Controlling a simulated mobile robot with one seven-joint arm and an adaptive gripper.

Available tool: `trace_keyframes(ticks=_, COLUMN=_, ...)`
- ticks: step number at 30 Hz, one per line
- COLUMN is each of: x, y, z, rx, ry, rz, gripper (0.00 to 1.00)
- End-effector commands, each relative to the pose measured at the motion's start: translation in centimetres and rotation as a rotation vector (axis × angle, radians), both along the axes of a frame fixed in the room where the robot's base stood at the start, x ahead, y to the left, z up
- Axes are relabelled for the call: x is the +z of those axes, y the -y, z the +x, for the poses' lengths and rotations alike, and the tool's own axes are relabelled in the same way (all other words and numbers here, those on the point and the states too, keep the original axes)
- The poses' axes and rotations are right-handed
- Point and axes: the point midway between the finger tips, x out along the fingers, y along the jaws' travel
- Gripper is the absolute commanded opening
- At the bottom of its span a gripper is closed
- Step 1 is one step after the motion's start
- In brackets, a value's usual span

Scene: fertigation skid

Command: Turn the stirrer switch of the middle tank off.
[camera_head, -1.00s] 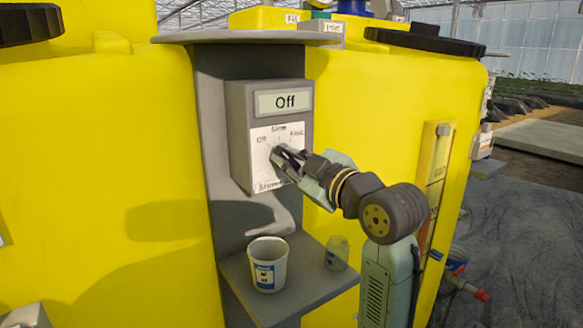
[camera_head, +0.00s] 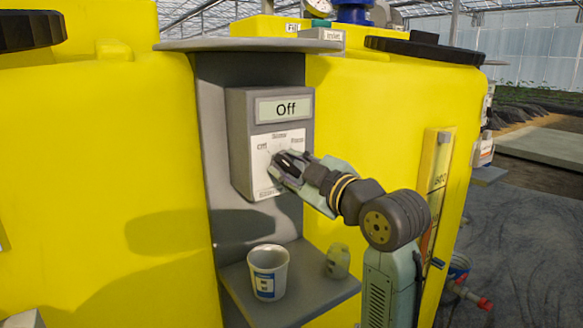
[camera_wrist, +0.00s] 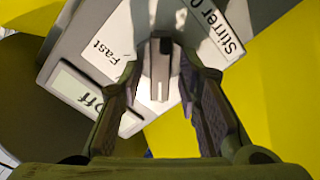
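The stirrer switch box (camera_head: 240,140) is grey and fixed to a dark panel between yellow tanks. Its display (camera_head: 285,107) reads "Off". Below it is a white dial plate (camera_head: 262,152) with position labels; the knob is mostly hidden there by my gripper (camera_head: 283,164). In the wrist view the grey knob (camera_wrist: 160,70) stands between the two fingers of my gripper (camera_wrist: 160,75), with a gap showing on each side. The fingers are apart. The "Fast" label (camera_wrist: 103,55) and part of a "Stirrer" label (camera_wrist: 226,32) show, and the display (camera_wrist: 85,98) is partly hidden.
A shelf (camera_head: 310,297) below the box holds a white cup (camera_head: 268,272) and a small greenish object (camera_head: 337,262). A grey ledge (camera_head: 245,45) juts out above the box. Yellow tank walls (camera_head: 100,150) stand close on both sides.

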Motion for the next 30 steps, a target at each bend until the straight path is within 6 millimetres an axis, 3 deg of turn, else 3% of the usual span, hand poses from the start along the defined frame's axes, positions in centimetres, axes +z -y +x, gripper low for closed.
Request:
trace_keyframes(ticks=13, x=0.0, y=0.8, z=-0.9, rx=-0.001, ry=-0.001, rz=0.002, gripper=0.34)
trace_keyframes(ticks=24, x=0.0, y=4.9, z=-7.2, rx=-0.004, ry=0.001, rz=0.000, gripper=0.34)
trace_keyframes(ticks=30, x=0.0, y=6.4, z=-9.4, rx=-0.001, ry=-0.001, rz=0.001, gripper=0.34)
